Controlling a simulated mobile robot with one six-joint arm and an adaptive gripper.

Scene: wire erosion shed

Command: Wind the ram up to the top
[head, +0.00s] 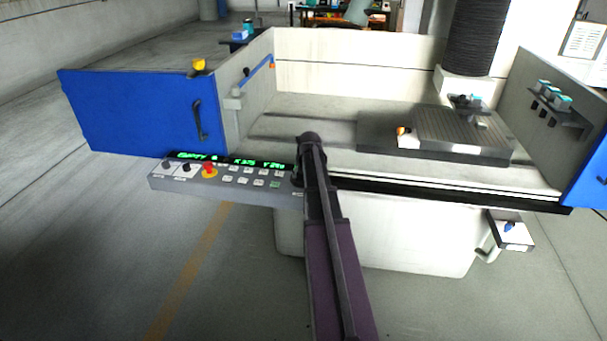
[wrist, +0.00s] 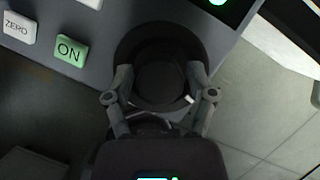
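The ram, a column with black ribbed bellows (head: 475,35) and a white lower end (head: 463,85), stands at the back right of the machine in the head view. Its top is cut off by the picture edge. The grey control panel (head: 225,183) hangs at the machine's front left. In the wrist view a dark round knob (wrist: 162,80) sits on the panel, with a small white mark at its rim. My gripper (wrist: 159,84) has one finger on each side of the knob. I cannot tell whether the fingers press on it. My arm hides most of this spot in the head view.
The panel bears a red-and-yellow stop button (head: 209,170), lit green displays (head: 258,162) and a green ON key (wrist: 70,48) beside the knob. A blue door (head: 130,110) stands left. A dark worktable block (head: 380,130) lies under the ram. Floor in front is clear.

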